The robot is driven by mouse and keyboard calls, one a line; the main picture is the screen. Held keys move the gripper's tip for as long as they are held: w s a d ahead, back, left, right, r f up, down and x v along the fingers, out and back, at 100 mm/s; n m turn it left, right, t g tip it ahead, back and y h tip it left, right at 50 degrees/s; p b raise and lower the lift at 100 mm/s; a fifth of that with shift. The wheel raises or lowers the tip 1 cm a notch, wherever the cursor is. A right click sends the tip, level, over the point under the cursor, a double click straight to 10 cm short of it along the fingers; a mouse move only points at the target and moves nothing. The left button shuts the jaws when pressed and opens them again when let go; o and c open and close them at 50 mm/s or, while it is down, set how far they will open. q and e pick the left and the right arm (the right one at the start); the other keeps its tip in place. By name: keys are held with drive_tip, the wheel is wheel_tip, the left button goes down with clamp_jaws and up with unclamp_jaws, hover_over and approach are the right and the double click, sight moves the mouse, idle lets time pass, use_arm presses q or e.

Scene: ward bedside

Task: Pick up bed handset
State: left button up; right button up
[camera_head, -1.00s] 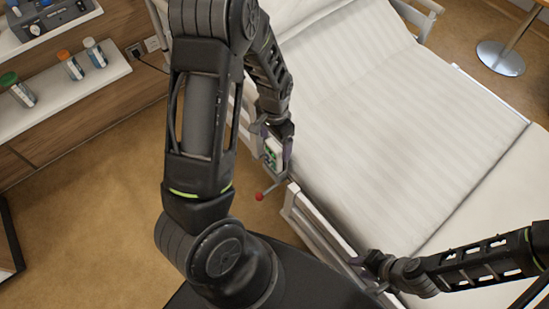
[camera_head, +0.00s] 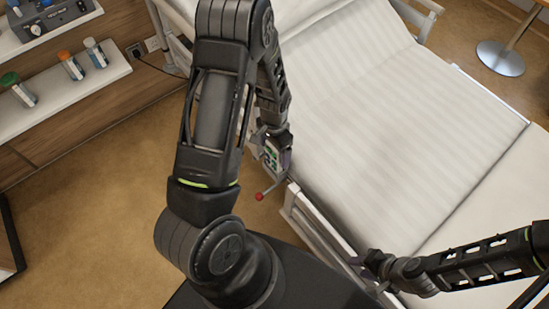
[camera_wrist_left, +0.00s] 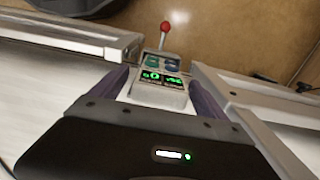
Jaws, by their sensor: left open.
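The bed handset (camera_head: 271,158) is a small grey box with green lit displays at the near side of the bed. It also shows in the left wrist view (camera_wrist_left: 160,88), with its displays facing the camera. My left gripper (camera_head: 277,148) is at the handset. In the left wrist view its two purple fingers (camera_wrist_left: 160,98) are apart, one on each side of the handset; I cannot tell whether they touch it. My right gripper (camera_head: 368,264) is low by the bed's side rail, and its fingers are too dark and small to read.
The white bed rail (camera_head: 315,228) runs close by. The bed mattress (camera_head: 400,120) is bare. A shelf (camera_head: 60,100) with several bottles stands at left. Brown floor (camera_head: 110,190) is open between.

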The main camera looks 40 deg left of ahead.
use_arm(q)
clamp_jaws()
idle(1.0)
